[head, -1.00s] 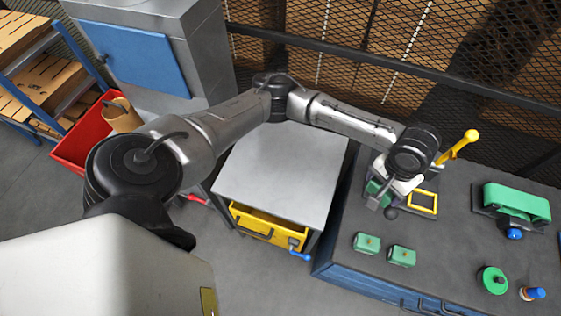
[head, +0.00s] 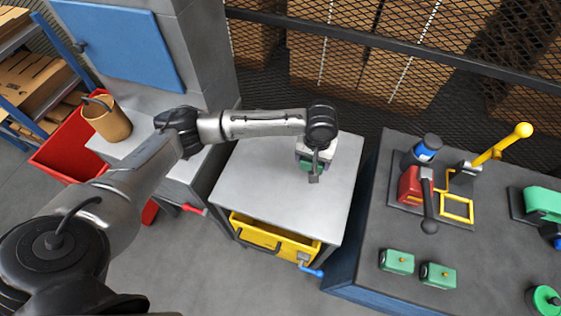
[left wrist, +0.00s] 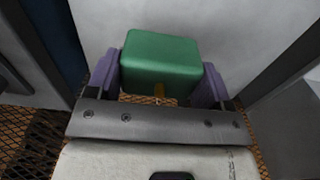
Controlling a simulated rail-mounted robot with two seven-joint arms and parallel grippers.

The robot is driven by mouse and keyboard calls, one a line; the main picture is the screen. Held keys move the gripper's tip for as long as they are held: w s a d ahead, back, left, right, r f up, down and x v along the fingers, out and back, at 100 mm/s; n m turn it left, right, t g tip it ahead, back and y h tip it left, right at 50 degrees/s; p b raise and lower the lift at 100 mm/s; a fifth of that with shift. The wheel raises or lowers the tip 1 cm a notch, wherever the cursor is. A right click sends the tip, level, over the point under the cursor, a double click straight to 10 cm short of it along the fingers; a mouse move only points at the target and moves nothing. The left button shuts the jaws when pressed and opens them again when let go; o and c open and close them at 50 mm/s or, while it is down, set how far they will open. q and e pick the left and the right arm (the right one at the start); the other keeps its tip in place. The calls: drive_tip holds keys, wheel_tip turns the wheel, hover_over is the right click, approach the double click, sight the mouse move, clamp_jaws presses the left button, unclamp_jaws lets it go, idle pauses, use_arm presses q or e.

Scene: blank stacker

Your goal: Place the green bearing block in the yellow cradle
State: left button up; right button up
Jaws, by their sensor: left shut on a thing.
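My left gripper (head: 314,172) is over the grey top of a cabinet (head: 258,178). It is shut on a green block, seen between its two purple finger pads in the left wrist view (left wrist: 160,60); in the head view the block (head: 304,164) is partly hidden by the gripper. I cannot tell whether the block touches the cabinet top. A yellow square frame (head: 443,206), which looks like the yellow cradle, is on a dark fixture on the bench at the right, well apart from the gripper. Its opening looks empty. My right gripper is not in view.
The dark bench (head: 360,225) also holds two green blocks (head: 397,261) (head: 438,275), a red part with a dark lever (head: 410,186) and a yellow-handled lever (head: 500,145). A yellow drawer (head: 270,240) is below the cabinet top. A mesh fence (head: 400,80) stands behind.

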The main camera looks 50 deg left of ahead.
use_arm(q)
drive_tip(key=a+f, duration=0.2)
drive_tip(key=a, duration=0.1)
drive_tip(key=a+f+b, duration=0.1)
drive_tip(key=a+f, duration=0.1)
drive_tip(key=a, duration=0.2)
drive_tip(key=a+f+b, duration=0.1)
drive_tip(key=a+f, duration=0.1)
drive_tip(key=a, duration=0.1)
drive_tip(key=shift+s+a+f, duration=0.15)
drive_tip(key=shift+s+a, duration=0.15)
drive_tip(key=shift+a, duration=0.1)
drive_tip(key=shift+f+b, duration=0.6)
drive_tip(key=shift+f, duration=1.45)
drive_tip(key=o, duration=1.3)
drive_tip(key=shift+f, duration=0.15)
drive_tip(key=shift+o, duration=0.2)
